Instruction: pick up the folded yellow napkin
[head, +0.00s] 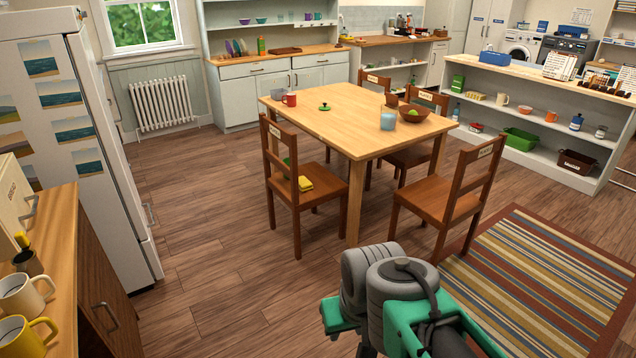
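The folded yellow napkin (305,184) lies on the brown seat of the wooden chair (294,195) at the left front of the table. It looks small and flat, and it sits close to the chair's backrest. A green thing, partly hidden by the backrest, shows just behind it. Grey and green links of my own arm show at the bottom centre, well short of the chair. My gripper's fingers cannot be made out in this view.
The wooden table (345,118) holds a red mug (289,99), a bowl (413,113) and a light blue cup (388,121). Another chair (440,200) stands at its right front. Bare floor lies left of the chairs; a striped rug (540,275) lies right. A fridge (110,150) and counter flank the left.

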